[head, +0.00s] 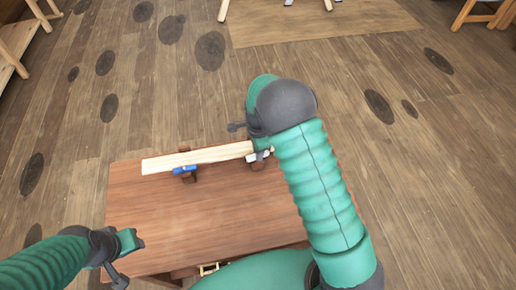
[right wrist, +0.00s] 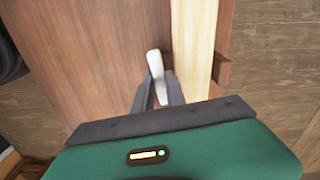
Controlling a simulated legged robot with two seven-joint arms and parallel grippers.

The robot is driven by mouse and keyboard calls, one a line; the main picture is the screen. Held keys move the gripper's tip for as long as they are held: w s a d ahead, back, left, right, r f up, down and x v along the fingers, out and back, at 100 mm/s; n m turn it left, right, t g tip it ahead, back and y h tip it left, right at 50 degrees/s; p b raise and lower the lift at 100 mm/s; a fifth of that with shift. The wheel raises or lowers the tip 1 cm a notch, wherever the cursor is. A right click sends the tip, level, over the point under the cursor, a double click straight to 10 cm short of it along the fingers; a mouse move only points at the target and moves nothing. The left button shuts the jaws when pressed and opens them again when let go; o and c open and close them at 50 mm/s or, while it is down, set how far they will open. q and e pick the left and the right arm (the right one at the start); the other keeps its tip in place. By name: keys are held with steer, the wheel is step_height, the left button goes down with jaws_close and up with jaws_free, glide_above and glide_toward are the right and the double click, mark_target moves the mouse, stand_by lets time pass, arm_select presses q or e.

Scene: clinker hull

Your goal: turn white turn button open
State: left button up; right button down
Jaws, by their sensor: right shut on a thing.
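The white turn button (head: 253,158) is at the right end of a pale wooden strip (head: 205,157) on the brown table. In the right wrist view the white button (right wrist: 155,64) lies beside the strip (right wrist: 193,50), nearly parallel to it, slightly tilted. My right gripper (right wrist: 160,92) is shut on the button's near end; its far end sticks out past the fingertips. In the head view my right arm partly hides this spot. A blue turn button (head: 184,170) sits at the strip's near edge, further left. My left gripper (head: 125,260) is at the table's lower left, away from the buttons.
The brown table top (head: 215,215) is clear in front of the strip. A brown block (right wrist: 222,70) shows beyond the strip in the right wrist view. A brass-coloured handle (head: 209,268) is at the table's front. Plank floor with dark oval patches surrounds the table.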

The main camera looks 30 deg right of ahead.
steer(key=shift+w+r+m+p, duration=0.1)
steer(key=shift+m+p, duration=0.4)
steer(key=shift+m, duration=0.3)
steer(key=c, duration=1.4)
jaws_free()
steer(key=shift+o, duration=0.2)
steer(key=shift+a, duration=0.1)
step_height(320, 180, up, 17)
steer(key=shift+f, duration=0.2)
